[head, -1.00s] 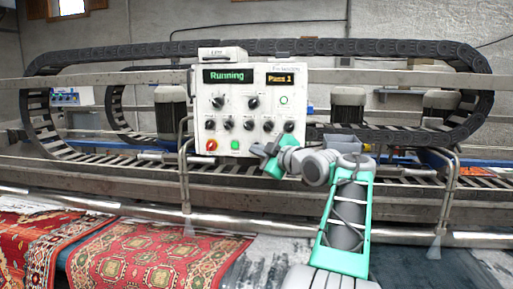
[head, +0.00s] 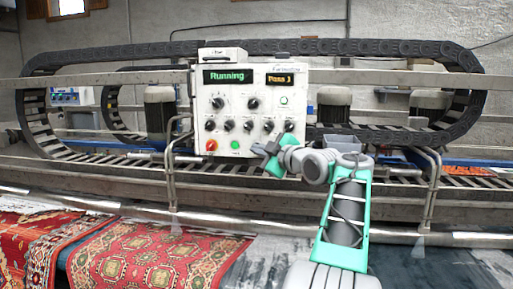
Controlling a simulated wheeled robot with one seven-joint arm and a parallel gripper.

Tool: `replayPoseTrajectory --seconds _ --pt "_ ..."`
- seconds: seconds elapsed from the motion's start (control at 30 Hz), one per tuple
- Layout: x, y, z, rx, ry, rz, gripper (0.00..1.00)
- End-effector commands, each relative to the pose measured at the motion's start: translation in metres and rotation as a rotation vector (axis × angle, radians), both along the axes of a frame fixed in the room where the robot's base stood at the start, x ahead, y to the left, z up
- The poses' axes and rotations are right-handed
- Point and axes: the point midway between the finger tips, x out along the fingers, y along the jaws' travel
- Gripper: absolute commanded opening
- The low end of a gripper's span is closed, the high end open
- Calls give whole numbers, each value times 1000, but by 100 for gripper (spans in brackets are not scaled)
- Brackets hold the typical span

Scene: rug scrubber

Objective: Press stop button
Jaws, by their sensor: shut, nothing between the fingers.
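The control panel (head: 250,110) is a pale box facing me, with a green "Running" display (head: 227,77) and a yellow "Pass 1" display. Its red button (head: 211,145), the likely stop button, is at the lower left. A green button (head: 235,145) sits just right of it. Several black knobs are above them. My gripper (head: 261,150) is shut and empty, in front of the panel's lower right part, to the right of both buttons. Both buttons are unobstructed. I cannot tell how far the fingertips are from the panel face.
Behind the panel is the scrubber's metal frame with a dark chain track (head: 390,47) and motors (head: 333,103). Bent tube rails (head: 172,180) stand either side. Red patterned rugs (head: 150,255) lie below at left. The space before the panel's left half is clear.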

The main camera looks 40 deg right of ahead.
Motion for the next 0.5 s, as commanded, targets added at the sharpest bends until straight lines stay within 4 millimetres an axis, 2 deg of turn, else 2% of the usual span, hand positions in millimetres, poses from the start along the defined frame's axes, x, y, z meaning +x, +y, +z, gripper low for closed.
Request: replayPoseTrajectory --seconds 0.5 --pt "4 -5 0 0 0 0 0"
